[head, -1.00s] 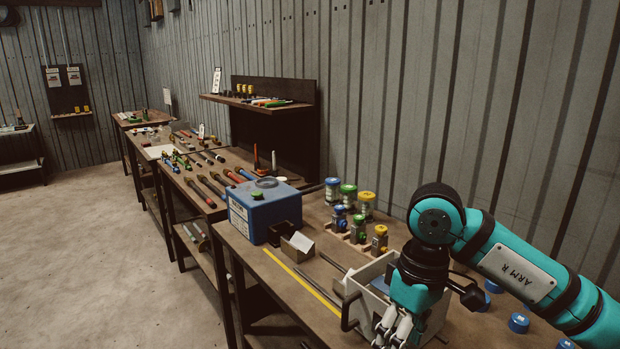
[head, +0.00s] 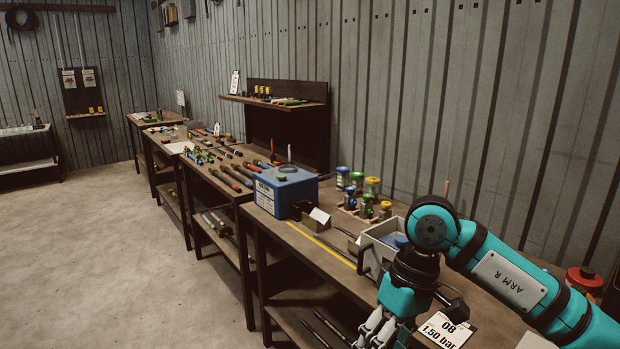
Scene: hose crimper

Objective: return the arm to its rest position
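My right arm, teal and black and marked ARM R, comes in from the right edge of the head view. It is bent, with its wrist hanging down at the near edge of the bench. My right gripper (head: 372,332) points downward at the bottom of the picture, in front of the grey-white bin (head: 371,259). Its fingertips are cut off by the frame, so whether it is open or shut cannot be seen, and I see nothing held. My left arm and gripper are out of view.
A blue crimper box (head: 285,193) stands on the bench (head: 325,262), with jars (head: 372,186) and fittings behind. A card reading 08, 1.50 bar (head: 446,330) and a red-lidded container (head: 584,279) are right. More benches with hoses (head: 232,172) run back-left. Open floor (head: 90,250) lies left.

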